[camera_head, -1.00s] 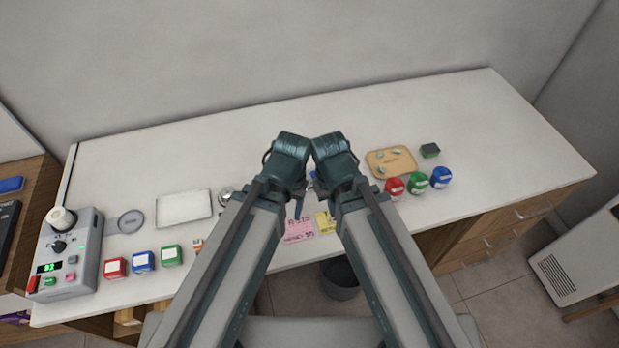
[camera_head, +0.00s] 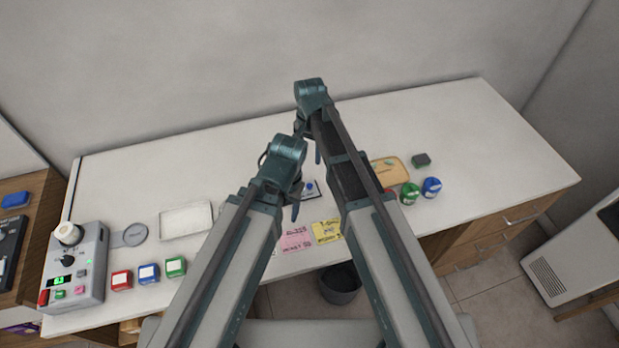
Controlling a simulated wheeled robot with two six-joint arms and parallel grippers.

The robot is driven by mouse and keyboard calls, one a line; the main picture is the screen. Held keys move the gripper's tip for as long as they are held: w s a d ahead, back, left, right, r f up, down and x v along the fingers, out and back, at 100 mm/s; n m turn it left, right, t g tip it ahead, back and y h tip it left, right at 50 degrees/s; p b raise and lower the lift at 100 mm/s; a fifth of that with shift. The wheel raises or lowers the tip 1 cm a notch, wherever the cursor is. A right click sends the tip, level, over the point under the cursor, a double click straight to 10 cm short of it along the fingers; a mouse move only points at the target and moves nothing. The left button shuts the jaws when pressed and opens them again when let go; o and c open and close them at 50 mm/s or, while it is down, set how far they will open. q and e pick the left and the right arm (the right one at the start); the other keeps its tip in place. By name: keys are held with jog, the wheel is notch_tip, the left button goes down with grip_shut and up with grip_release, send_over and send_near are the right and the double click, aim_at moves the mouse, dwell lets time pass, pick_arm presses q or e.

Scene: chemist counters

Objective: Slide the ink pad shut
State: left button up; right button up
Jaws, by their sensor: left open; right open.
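A small flat item with a dark edge and a blue spot (camera_head: 310,188) lies on the counter between my two arms. It may be the ink pad, but it is partly hidden and too small to tell whether it is open. My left gripper (camera_head: 295,211) is open, pointing down just left of and nearer than this item. My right gripper (camera_head: 318,156) is open and farther back, above the counter beyond the item. Much of both grippers is hidden by my own wrists. Neither is seen holding anything.
On the white counter (camera_head: 480,140), a pink note (camera_head: 297,240) and yellow note (camera_head: 326,231) lie near the front edge. Left are a white tray (camera_head: 186,221), small colored boxes (camera_head: 148,273) and a grey device (camera_head: 86,272). Right are a wooden tray (camera_head: 402,166) and jars (camera_head: 431,187).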

aim_at(309, 185)
pick_arm(q)
notch_tip(309, 185, down, 14)
jog(key=b, duration=1.4)
pick_arm(e)
notch_tip(309, 185, down, 14)
jog(key=shift+r, duration=0.1)
grip_shut()
